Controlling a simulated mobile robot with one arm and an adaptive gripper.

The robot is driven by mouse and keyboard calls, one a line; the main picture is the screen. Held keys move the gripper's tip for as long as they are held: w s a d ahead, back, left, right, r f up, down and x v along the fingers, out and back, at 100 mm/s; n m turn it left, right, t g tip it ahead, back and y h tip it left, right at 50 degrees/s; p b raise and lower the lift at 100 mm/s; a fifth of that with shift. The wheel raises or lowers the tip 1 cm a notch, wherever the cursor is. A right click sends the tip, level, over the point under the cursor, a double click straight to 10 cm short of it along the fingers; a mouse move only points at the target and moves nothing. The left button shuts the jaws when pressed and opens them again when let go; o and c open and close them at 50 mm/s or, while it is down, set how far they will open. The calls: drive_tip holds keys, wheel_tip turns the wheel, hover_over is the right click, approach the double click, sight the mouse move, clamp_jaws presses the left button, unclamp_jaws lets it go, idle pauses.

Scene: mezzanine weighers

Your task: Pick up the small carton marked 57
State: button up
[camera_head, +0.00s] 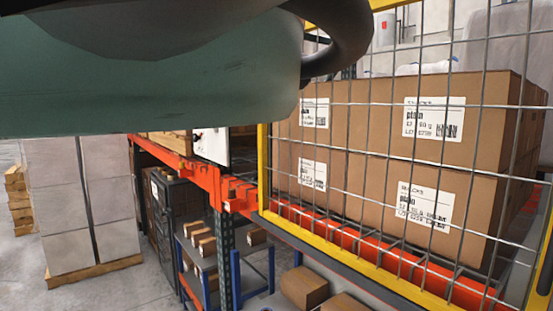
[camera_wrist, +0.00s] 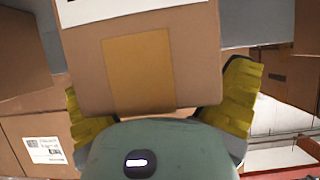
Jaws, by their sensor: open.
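In the wrist view a brown carton (camera_wrist: 195,55) with a tan tape strip and the edge of a white label fills the middle. I cannot read a 57 on it, as most of the label is cut off by the top edge. My gripper (camera_wrist: 156,85) is open, with one yellow finger on each side of the carton's near end. I cannot tell whether either finger touches it. In the head view my gripper does not show, and no carton there is legibly marked 57.
Other brown cartons stand left (camera_wrist: 20,55) and right (camera_wrist: 293,75) of the gripper. In the head view, yellow-framed mesh (camera_head: 350,150) fronts large labelled boxes (camera_head: 375,120) on an orange rack. Small boxes sit on a blue-legged shelf (camera_head: 258,268). Grey wrapped stacks (camera_head: 80,200) stand at left.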

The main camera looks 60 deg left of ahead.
drive_tip(key=c, duration=1.4)
drive_tip(key=shift+r+b, duration=0.1)
drive_tip(key=shift+b, duration=0.25)
